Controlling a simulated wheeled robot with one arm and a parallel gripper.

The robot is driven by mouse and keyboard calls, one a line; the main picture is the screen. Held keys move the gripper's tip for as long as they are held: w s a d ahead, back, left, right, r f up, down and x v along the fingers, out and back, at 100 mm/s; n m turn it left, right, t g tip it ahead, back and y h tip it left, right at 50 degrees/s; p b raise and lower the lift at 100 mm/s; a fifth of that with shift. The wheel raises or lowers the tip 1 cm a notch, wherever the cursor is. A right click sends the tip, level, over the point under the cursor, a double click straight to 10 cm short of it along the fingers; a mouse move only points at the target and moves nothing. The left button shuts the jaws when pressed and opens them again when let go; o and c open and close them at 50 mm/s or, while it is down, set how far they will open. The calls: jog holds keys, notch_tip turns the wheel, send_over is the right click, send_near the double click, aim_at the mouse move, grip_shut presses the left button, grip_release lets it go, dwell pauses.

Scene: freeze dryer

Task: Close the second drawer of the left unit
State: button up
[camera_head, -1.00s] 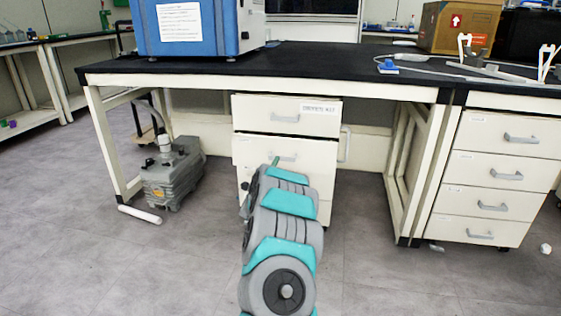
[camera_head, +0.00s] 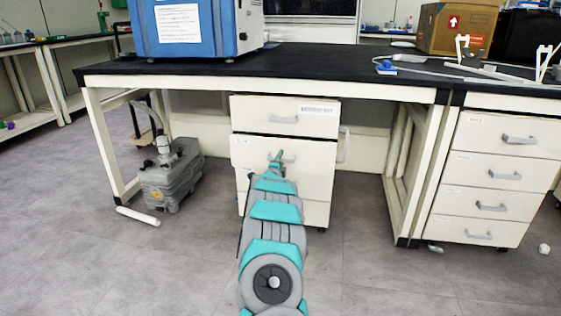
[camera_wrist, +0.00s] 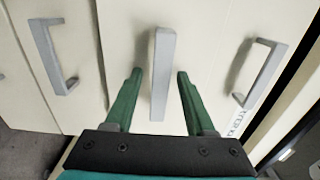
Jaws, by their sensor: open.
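The left unit (camera_head: 285,117) is a cream drawer cabinet under the black-topped bench. Its second drawer (camera_head: 316,165) sits below the labelled top drawer and seems to stand a little proud of the drawer under it; the exact gap cannot be told. My gripper (camera_head: 277,157) is at the second drawer's handle, partly hiding it. In the wrist view, the drawers run sideways and the second drawer's grey handle (camera_wrist: 161,75) stands between the two green fingers of my open gripper (camera_wrist: 158,75). There is space on both sides of the handle.
The top drawer's handle (camera_wrist: 260,72) and the lower drawer's handle (camera_wrist: 52,57) flank the fingers in the wrist view. A grey pump (camera_head: 171,175) stands on the floor left of the unit. Another drawer unit (camera_head: 497,175) is at the right.

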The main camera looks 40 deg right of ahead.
grip_shut()
dwell(0.5)
dwell(1.0)
